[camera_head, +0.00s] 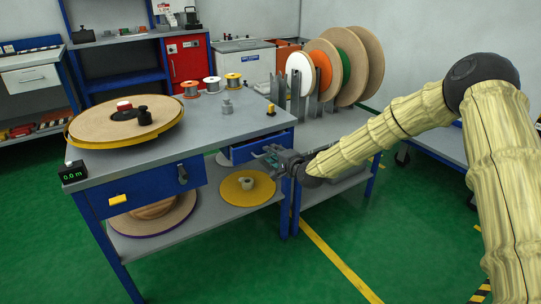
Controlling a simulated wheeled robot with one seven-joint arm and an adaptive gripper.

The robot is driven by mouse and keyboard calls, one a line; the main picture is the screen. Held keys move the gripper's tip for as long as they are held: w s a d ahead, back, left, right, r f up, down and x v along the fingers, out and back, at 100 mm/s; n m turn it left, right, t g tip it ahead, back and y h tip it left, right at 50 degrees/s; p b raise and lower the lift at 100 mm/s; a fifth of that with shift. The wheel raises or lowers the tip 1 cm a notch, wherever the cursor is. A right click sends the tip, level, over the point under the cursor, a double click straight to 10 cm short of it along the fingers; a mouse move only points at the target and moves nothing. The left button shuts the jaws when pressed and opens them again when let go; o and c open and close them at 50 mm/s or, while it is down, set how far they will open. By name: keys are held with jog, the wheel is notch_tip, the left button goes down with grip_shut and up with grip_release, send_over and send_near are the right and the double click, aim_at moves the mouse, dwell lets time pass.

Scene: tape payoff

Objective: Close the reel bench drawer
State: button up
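The reel bench (222,122) has a grey top and blue frame. Under its right part is a blue drawer (248,150), and a pale interior strip shows at its left, so it looks partly open. Its handle is hidden or too small to make out. My gripper (268,158) is in front of this drawer, pointing left, close to its face; contact cannot be told. The fingers are small and dark, and whether they are open is unclear. A blue front panel (150,190) with a dark handle (182,173) and yellow tag is under the left part.
A large reel (95,128) lies on the bench top, with small spools (212,84) behind. A yellow disc (240,187) and another reel (150,222) lie on the lower shelf. Upright reels (345,65) stand on the rack at right. Green floor is clear in front.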

jog(key=shift+x, duration=0.8)
grip_shut()
jog(key=shift+w, duration=0.1)
